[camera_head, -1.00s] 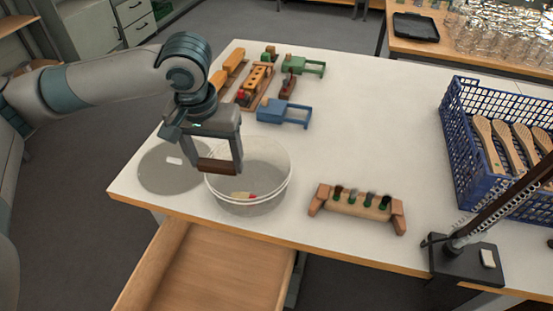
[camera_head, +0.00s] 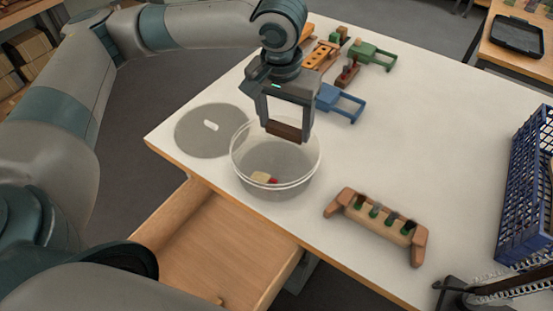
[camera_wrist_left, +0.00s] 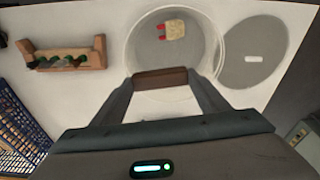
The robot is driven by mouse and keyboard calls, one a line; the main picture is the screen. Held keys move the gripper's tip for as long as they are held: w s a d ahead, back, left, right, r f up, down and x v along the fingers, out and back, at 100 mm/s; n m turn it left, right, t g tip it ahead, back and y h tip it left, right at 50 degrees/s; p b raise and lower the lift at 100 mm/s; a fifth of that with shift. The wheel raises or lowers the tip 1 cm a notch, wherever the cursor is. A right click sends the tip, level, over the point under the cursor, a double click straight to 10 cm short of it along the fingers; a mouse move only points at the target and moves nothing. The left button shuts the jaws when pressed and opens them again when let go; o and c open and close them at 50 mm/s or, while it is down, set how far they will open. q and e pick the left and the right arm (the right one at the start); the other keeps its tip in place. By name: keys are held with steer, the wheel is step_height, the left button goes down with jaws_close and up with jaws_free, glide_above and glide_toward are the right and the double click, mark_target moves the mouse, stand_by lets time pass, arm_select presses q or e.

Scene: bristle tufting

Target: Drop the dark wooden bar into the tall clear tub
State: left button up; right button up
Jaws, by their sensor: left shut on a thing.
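The dark wooden bar (camera_head: 284,131) is held crosswise between the fingertips of my left gripper (camera_head: 284,128), which is shut on it. In the head view the bar is over the far right part of the clear tub's (camera_head: 240,172) opening. The bar also shows in the left wrist view (camera_wrist_left: 160,79), at the near rim of the tub (camera_wrist_left: 220,45). The tub stands open on the table, with a small pale and red piece (camera_head: 263,178) inside on its bottom. My right gripper is not in view.
A round grey lid (camera_head: 205,140) lies left of the tub. A wooden rack with dark tufts (camera_head: 380,222) stands to the right. Several toy-like wooden pieces, one blue (camera_head: 342,103), lie behind. A blue crate (camera_head: 530,180) is at the right edge; an open drawer (camera_head: 215,260) juts out below.

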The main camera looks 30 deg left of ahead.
arm_select(q)
steer(key=shift+w+r+m+p, duration=0.15)
steer(key=shift+m+p, duration=0.15)
steer(key=shift+p, duration=0.1)
steer(key=a+m+p, duration=0.1)
steer(key=m+p, duration=0.5)
steer(key=w+a+f+m+g+h+p, duration=0.1)
steer(key=a+m+p, duration=0.1)
steer(key=m+p, duration=0.4)
steer(key=a+m+p, duration=0.2)
steer(key=m+p, duration=0.5)
steer(key=shift+w+f+g, duration=0.2)
steer(key=shift+w+g, duration=0.05)
steer(key=shift+g, duration=0.05)
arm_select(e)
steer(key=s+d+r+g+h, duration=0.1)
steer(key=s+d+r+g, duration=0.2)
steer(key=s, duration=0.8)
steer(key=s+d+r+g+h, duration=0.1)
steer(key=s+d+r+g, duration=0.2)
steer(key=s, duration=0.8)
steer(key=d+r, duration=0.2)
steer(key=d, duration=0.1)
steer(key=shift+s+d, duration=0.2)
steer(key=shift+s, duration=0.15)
arm_select(q)
step_height(320, 180, down, 6)
steer(key=b, duration=0.7)
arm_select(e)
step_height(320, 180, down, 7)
